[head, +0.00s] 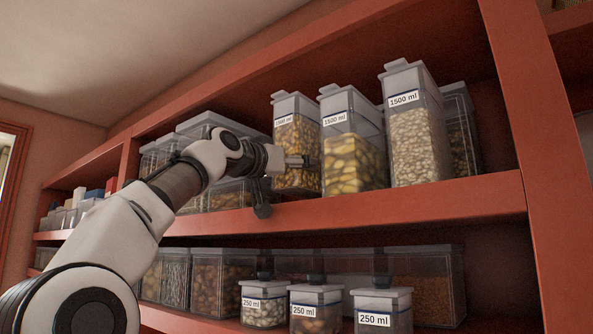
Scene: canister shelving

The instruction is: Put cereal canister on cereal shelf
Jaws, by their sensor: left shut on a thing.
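My left gripper (284,178) reaches in from the left to the upper shelf (400,203). It is shut on the leftmost tall clear canister (296,135), which has a grey lid, a 1500 ml label and brown-golden contents. This canister is upright at the shelf, and the gripper partly covers its lower left side. To its right stand a 1500 ml canister with yellow pieces (352,158) and a taller-looking one with pale pieces (418,145). I cannot tell from the labels which is cereal. My right gripper is not in view.
More clear containers (205,125) stand behind my left arm on the upper shelf. The lower shelf holds several containers, with small 250 ml jars (316,312) in front. A red upright post (535,150) bounds the shelf on the right. The upper shelf's front strip is bare.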

